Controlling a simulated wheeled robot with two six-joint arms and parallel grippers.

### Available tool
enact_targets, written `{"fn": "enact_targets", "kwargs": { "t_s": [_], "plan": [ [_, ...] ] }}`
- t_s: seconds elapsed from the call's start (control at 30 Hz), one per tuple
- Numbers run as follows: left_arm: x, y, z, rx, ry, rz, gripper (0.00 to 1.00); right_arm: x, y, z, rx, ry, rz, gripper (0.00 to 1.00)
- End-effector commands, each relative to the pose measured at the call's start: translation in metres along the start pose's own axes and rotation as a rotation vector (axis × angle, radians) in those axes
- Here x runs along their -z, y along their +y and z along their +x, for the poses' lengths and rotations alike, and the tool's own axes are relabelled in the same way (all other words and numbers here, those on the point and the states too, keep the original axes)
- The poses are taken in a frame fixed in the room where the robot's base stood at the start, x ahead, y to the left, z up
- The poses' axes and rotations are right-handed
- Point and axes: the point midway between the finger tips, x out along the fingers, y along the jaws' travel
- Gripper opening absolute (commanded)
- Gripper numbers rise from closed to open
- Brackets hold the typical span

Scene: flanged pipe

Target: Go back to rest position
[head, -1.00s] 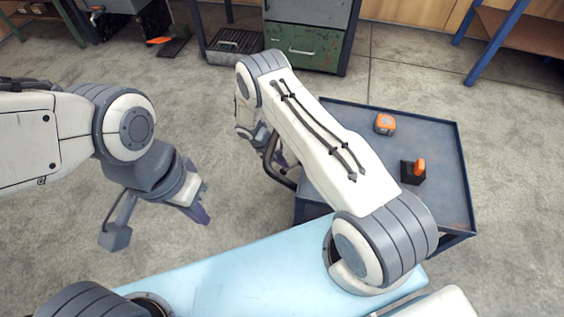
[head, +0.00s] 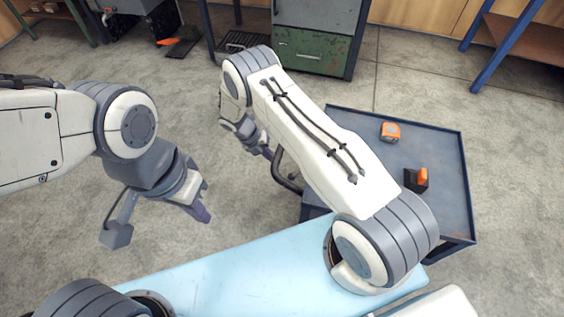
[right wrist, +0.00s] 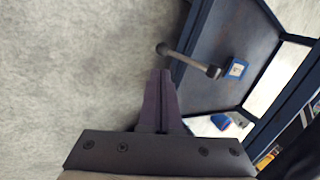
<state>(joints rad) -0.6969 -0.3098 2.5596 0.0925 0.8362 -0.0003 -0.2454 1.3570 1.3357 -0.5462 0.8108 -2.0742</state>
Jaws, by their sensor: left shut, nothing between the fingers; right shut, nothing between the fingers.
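My left gripper (head: 202,212) hangs at the left of the head view, over bare floor, its dark fingers shut and empty. My right arm reaches forward across the middle of the head view. Its gripper (head: 266,152) is partly hidden there behind its own arm, left of the cart. In the right wrist view the right gripper's two fingers (right wrist: 160,78) are together with nothing between them. The fingers point at grey floor, beside the cart's edge.
A blue-grey cart (head: 440,145) stands at the right, with an orange boxy item (head: 390,132) and a black and orange item (head: 417,179) on it. A green cabinet (head: 313,51) stands behind. Floor at left is open.

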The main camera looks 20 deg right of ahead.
Motion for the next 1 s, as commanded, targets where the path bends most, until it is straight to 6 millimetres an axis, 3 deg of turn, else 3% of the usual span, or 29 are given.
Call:
{"fn": "enact_targets", "kwargs": {
  "t_s": [0.03, 0.2, 0.57, 0.63, 0.73, 0.83, 1.0],
  "plan": [
    [0.0, 0.0, -0.006, 0.0, 0.0, 0.0, 0.0, -0.001, 0.001, -0.013, -0.001, -0.003, -0.002, 0.0],
    [0.001, 0.001, -0.011, 0.0, 0.0, 0.0, 0.0, -0.002, 0.004, -0.034, 0.0, -0.001, 0.0, 0.0],
    [0.001, 0.001, -0.012, 0.0, 0.0, 0.0, 0.0, -0.002, 0.005, -0.042, -0.001, 0.0, 0.006, 0.0],
    [0.001, 0.001, -0.012, 0.0, 0.0, 0.0, 0.0, -0.001, 0.005, -0.052, -0.009, -0.002, 0.034, 0.0],
    [0.001, 0.001, -0.013, 0.0, 0.0, 0.0, 0.0, 0.004, 0.004, -0.084, -0.036, -0.008, 0.139, 0.0],
    [0.001, 0.001, -0.013, 0.0, 0.0, 0.0, 0.0, 0.02, -0.002, -0.135, -0.083, -0.005, 0.323, 0.0],
    [0.001, 0.001, -0.012, 0.0, 0.0, 0.0, 0.0, 0.066, -0.021, -0.22, -0.173, 0.037, 0.695, 0.0]
  ]
}}
